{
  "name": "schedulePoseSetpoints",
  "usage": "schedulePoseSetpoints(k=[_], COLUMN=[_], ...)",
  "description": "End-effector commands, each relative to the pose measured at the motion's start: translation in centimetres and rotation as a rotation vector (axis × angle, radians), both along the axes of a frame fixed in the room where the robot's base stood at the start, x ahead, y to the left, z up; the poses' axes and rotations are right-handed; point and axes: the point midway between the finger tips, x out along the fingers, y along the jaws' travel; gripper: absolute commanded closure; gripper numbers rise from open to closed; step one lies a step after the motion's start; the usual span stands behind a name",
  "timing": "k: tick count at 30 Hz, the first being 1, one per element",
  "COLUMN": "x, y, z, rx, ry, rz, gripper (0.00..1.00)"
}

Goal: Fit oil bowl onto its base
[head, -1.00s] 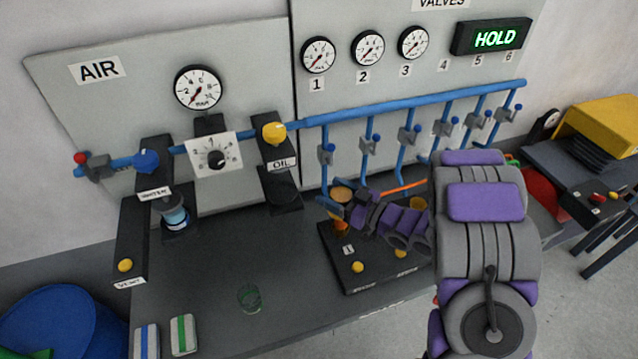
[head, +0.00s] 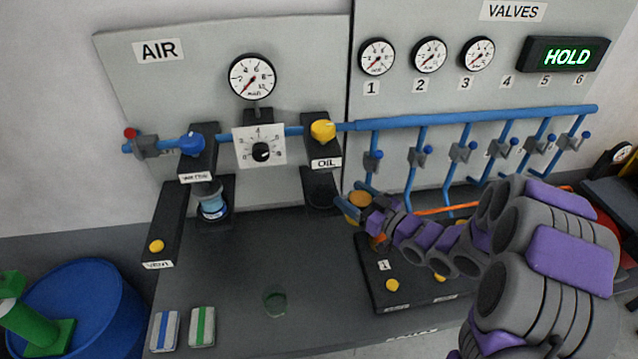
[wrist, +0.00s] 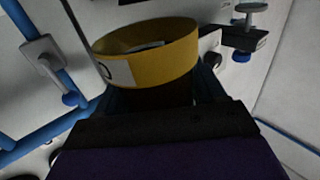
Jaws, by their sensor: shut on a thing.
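My gripper (head: 352,208) is shut on the oil bowl (head: 360,199), a round cup with a yellow rim. The wrist view shows its yellow band (wrist: 150,52) with a pale label, open side up and slightly tilted, above a dark body partly hidden by my fingers. The oil base (head: 322,190) is a black bracket on the panel, below the yellow knob (head: 322,130) and the OIL label (head: 326,163). The bowl is just right of the base and slightly lower in the head view, apparently apart from it.
A blue bowl (head: 213,207) sits in the water bracket at left. Blue valve pipes (head: 418,170) stand behind my arm. A black block with yellow buttons (head: 392,285) lies under the arm.

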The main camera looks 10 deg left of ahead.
Motion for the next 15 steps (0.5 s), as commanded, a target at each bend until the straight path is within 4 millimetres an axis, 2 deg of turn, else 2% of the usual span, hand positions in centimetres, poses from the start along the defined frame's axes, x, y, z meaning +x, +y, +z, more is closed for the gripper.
schedulePoseSetpoints(k=[1,9,15], x=[0.6,3.8,5.3], y=[1.0,5.1,7.0], z=[-0.1,-0.1,-0.1], rx=[0.001,-0.001,-0.001], ry=[-0.003,-0.003,-0.001], rz=[0.004,0.004,0.003], gripper=[0.76,0.76,0.76])
